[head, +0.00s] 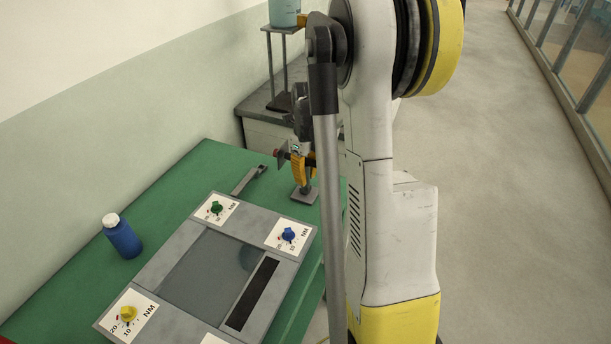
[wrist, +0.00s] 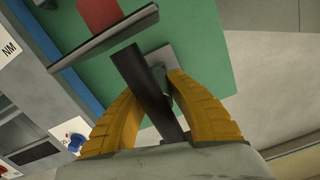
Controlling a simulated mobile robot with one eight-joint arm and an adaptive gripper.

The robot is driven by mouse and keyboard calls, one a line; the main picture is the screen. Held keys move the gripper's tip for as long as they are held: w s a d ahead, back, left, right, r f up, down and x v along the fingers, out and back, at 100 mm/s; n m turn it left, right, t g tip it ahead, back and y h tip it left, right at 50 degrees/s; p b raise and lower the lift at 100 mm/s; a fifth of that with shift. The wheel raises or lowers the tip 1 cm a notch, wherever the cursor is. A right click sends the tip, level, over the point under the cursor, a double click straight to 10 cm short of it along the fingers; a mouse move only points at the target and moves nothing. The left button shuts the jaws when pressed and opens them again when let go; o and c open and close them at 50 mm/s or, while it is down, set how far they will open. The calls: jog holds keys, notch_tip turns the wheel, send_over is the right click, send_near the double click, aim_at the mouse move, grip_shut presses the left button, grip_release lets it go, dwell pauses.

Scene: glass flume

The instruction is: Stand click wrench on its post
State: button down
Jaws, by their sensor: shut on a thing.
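My gripper (wrist: 172,88) has yellow fingers, shut on a dark bar that I take to be the click wrench (wrist: 146,84). In the head view my gripper (head: 299,163) is above the far right part of the green table, partly behind my arm. A small dark and red piece (head: 280,154) sticks out left of it. In the wrist view a grey crosspiece with a red block (wrist: 98,15) lies near the bar's far end; I cannot tell whether they join. A small grey base plate (head: 305,197), apparently the post's, stands under my gripper. Contact between wrench and post cannot be told.
A grey panel (head: 176,228) with several coloured dials covers the near table. A blue bottle (head: 123,238) stands at the left. A grey flat tool (head: 248,181) lies beyond the panel, left of my gripper. A stand (head: 285,70) rises on the grey bench behind.

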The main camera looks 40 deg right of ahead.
jog(key=shift+f, duration=0.2)
jog(key=c, duration=1.3)
grip_release()
jog(key=shift+c, duration=0.2)
jog(key=r, duration=1.2)
jog(key=shift+s, duration=0.2)
